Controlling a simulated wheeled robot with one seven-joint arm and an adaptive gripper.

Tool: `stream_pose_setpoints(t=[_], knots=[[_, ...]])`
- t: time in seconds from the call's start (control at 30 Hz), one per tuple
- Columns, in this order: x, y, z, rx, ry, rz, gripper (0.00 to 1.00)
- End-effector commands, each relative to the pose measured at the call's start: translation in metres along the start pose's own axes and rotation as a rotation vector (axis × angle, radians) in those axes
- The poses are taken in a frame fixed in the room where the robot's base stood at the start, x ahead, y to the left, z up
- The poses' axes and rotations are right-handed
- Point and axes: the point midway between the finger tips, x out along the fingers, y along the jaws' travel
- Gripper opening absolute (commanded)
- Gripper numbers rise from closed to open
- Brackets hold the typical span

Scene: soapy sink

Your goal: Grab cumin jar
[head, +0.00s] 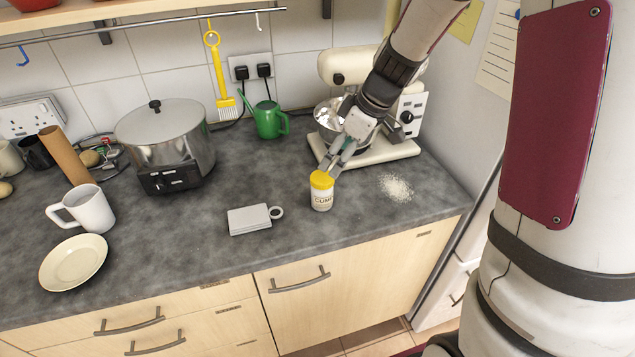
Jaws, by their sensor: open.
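The cumin jar (321,198) is a small white jar with a yellow lid and a dark-lettered label. It stands upright on the grey worktop (265,262), near the front edge. My gripper (331,168) comes down from the upper right, with its fingertips just above and behind the yellow lid. The gripper is open. I cannot tell from this view whether a fingertip touches the lid, and nothing is held.
A cream stand mixer (345,66) stands close behind my gripper. White grains (396,187) lie right of the jar, and a grey flat object (249,219) lies left. A green watering can (269,119), steel pot (172,135), white mug (91,208) and plate (73,263) stand farther left.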

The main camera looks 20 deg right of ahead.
Motion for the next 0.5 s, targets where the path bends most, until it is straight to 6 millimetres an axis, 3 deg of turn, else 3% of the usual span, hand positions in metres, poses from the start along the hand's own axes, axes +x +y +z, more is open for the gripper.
stream_pose_setpoints(t=[0.3,0.5], knots=[[0.055,-0.002,0.001,0.001,-0.003,-0.005,0.68],[0.079,-0.001,0.0,0.0,-0.002,-0.002,0.68]])
